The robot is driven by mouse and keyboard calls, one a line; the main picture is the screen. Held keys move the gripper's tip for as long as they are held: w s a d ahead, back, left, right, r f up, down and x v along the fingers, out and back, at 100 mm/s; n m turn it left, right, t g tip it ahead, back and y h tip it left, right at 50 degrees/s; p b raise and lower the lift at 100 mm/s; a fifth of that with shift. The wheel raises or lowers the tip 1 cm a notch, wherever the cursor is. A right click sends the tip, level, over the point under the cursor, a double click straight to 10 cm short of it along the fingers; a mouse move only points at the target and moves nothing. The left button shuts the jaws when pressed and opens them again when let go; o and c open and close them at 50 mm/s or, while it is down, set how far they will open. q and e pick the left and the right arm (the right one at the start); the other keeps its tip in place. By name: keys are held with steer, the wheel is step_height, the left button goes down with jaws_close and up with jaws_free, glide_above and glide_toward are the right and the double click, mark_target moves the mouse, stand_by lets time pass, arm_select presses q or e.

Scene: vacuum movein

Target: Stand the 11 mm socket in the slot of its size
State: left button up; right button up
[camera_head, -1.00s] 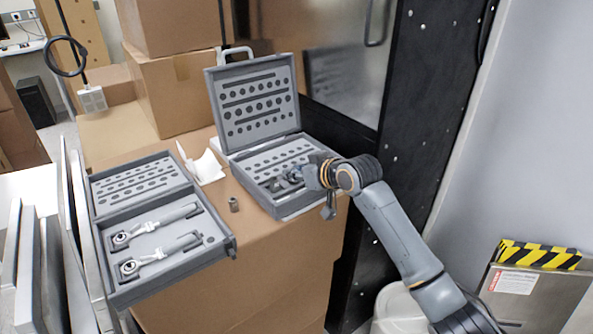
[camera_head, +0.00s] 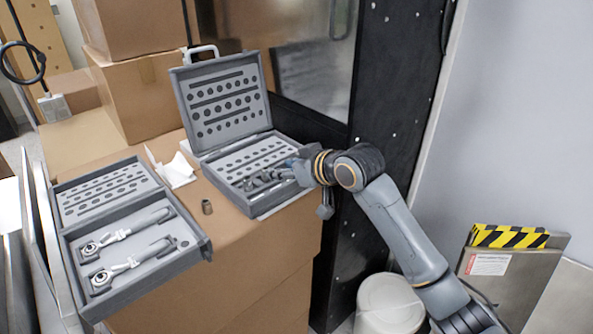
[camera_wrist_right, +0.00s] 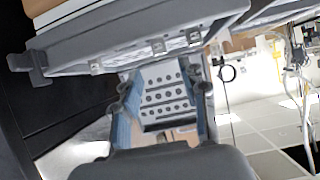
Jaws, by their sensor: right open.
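A small dark socket (camera_head: 207,207) stands upright on the cardboard box top between two grey cases; its size cannot be read. The right-hand case (camera_head: 262,211) is open, with rows of round holes of different sizes in its tray and raised lid (camera_head: 222,98). My right gripper (camera_head: 262,180) is over the front of that tray, right of the loose socket and apart from it. In the right wrist view its two fingers (camera_wrist_right: 160,105) are spread with nothing between them, and rows of holes show beyond. Slot size marks are not readable. My left gripper is out of view.
A second open case (camera_head: 190,262) at the left holds two ratchets. A crumpled white paper (camera_head: 176,170) lies between the cases. Cardboard boxes (camera_head: 145,95) stand behind. A black frame (camera_head: 385,90) rises at the right, and a white bin (camera_head: 390,303) stands below.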

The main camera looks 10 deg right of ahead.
steer(key=v, duration=0.5)
steer(key=shift+m+t, duration=0.8)
steer(key=f, duration=0.7)
steer(key=shift+s+d+f+b, duration=0.2)
steer(key=shift+s+f+b, duration=0.05)
steer(key=shift+f+b, duration=0.05)
steer(key=s+d+f+m+g+h, duration=0.1)
steer(key=s+d+f+m+h, duration=0.2)
steer(key=f, duration=1.2)
steer(key=s+d+f+h, duration=0.1)
steer(key=s+d+f, duration=0.25)
steer(key=f, duration=1.25)
steer(key=s+d+f+g+h, duration=0.1)
steer(key=s+d+f, duration=0.1)
steer(key=s+f, duration=0.4)
steer(key=s+d+f+g, duration=0.2)
steer(key=s+f, duration=0.1)
steer(key=f, duration=0.5)
steer(key=s+d+f+g, duration=0.2)
steer(key=s+f, duration=0.4)
steer(key=s, duration=0.7)
steer(key=s+d+f+g+h, duration=0.1)
steer(key=s+f, duration=0.5)
steer(key=s, duration=0.7)
steer(key=s+d+f+g+h, duration=0.1)
steer(key=s+d+f+g, duration=0.1)
steer(key=s+f, duration=0.5)
steer(key=s+g, duration=0.1)
steer(key=s, duration=0.5)
steer(key=shift+d, duration=0.35)
